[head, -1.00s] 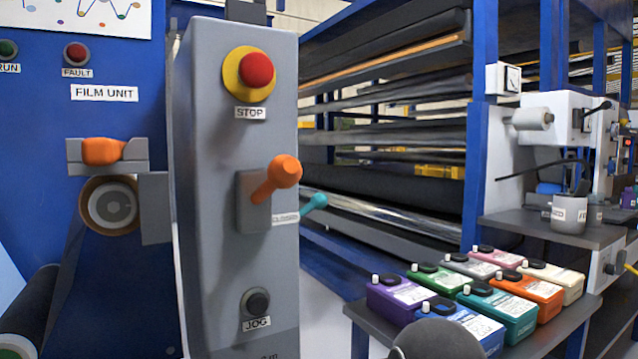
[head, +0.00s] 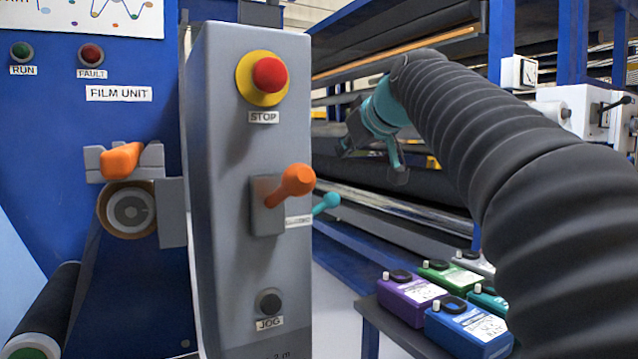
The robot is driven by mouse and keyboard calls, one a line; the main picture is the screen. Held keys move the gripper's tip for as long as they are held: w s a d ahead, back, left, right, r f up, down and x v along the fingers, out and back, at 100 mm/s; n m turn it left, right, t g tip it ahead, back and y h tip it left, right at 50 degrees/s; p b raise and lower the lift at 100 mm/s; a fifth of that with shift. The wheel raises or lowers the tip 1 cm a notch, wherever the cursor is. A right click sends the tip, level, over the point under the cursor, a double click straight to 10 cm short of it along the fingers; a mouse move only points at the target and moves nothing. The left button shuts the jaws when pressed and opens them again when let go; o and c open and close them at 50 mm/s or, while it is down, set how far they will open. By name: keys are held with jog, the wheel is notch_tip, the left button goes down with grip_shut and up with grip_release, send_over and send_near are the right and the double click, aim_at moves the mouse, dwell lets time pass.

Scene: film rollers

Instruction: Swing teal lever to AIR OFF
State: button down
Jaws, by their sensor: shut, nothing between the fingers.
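The teal lever (head: 326,203) sticks out past the right edge of the grey control column (head: 225,200), just behind and right of the orange lever (head: 292,182). Its base is hidden behind the column, and no AIR OFF label can be read. My gripper (head: 345,150) is teal and dark, at the end of my black ribbed arm. It is up and to the right of the teal lever in the picture, apart from it. It is shut and empty.
The column also carries a red STOP button (head: 269,75) and a JOG button (head: 268,302). The blue film unit (head: 60,130) stands at left. Film rollers (head: 400,215) lie behind my gripper. Several coloured boxes (head: 467,327) sit on a bench at lower right.

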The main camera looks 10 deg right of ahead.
jog(key=p, duration=0.1)
send_over(331, 199)
jog(key=a, duration=0.1)
jog(key=f, duration=0.4)
jog(key=shift+w+f, duration=0.1)
jog(key=shift+w, duration=0.15)
jog(key=f, duration=0.1)
jog(key=d+f, duration=0.1)
jog(key=f, duration=0.1)
jog(key=shift+s+b, duration=0.2)
jog(key=shift+b, duration=0.2)
jog(key=shift+f, duration=0.4)
jog(key=shift+f, duration=0.15)
